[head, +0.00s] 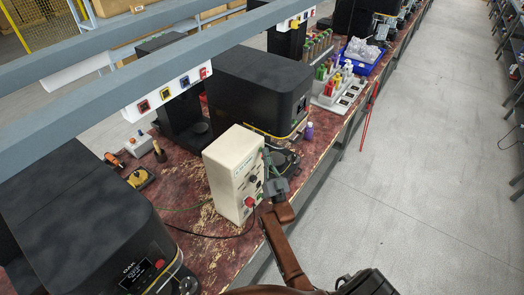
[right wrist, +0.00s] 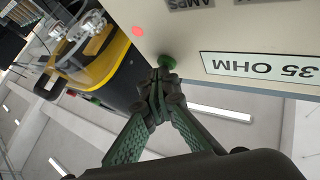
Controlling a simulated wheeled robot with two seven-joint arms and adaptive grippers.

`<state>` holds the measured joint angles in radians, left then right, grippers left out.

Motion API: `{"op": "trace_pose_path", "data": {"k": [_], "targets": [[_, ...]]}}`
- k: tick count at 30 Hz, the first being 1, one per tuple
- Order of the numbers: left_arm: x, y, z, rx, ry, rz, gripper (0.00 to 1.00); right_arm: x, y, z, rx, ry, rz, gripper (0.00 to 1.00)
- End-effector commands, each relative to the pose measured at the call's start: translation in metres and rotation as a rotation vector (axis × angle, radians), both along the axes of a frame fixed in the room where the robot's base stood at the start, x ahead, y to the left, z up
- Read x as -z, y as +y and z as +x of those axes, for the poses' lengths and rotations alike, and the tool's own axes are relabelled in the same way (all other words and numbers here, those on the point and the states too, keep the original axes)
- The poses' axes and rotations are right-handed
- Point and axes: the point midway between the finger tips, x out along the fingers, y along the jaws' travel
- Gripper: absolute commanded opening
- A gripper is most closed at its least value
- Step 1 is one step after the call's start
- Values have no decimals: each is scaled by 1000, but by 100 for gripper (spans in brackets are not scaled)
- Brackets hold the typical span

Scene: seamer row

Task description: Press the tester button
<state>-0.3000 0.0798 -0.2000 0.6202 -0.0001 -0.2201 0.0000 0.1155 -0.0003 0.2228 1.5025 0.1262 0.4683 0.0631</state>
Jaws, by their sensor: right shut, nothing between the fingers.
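The tester is a cream box (head: 222,168) standing upright on the worn red bench. Its front panel faces right and carries a red knob (head: 249,201) and dark knobs. In the right wrist view, the tester panel (right wrist: 240,25) shows a green button (right wrist: 166,62), a red lamp (right wrist: 138,31) and a "35 OHM" label. My right gripper (head: 265,151) is at the tester's front. Its fingers are shut and empty. In the right wrist view the fingertips (right wrist: 159,80) are right at the green button; I cannot tell whether they touch it. My left gripper is not in view.
Black machines (head: 258,85) stand behind and in front of the tester (head: 80,225). A purple bottle (head: 309,131) stands near the bench edge. Cables run beside the tester. Grey rails cross above the bench. The aisle floor (head: 430,150) at right is clear.

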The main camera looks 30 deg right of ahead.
Motion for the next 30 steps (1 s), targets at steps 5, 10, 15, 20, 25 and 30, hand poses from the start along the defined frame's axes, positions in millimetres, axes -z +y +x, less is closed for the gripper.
{"op": "trace_pose_path", "data": {"k": [5,10,15,20,25,30], "targets": [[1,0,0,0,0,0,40,0,1,2,0,0,0,0],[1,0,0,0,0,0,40,0,1,3,-1,0,-1,0],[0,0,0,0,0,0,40,0,1,2,-1,1,0,0],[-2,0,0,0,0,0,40,0,-1,-3,0,1,0,0],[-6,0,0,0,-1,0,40,0,-4,-12,0,0,0,0],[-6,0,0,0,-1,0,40,0,-5,-14,0,0,0,0]]}}
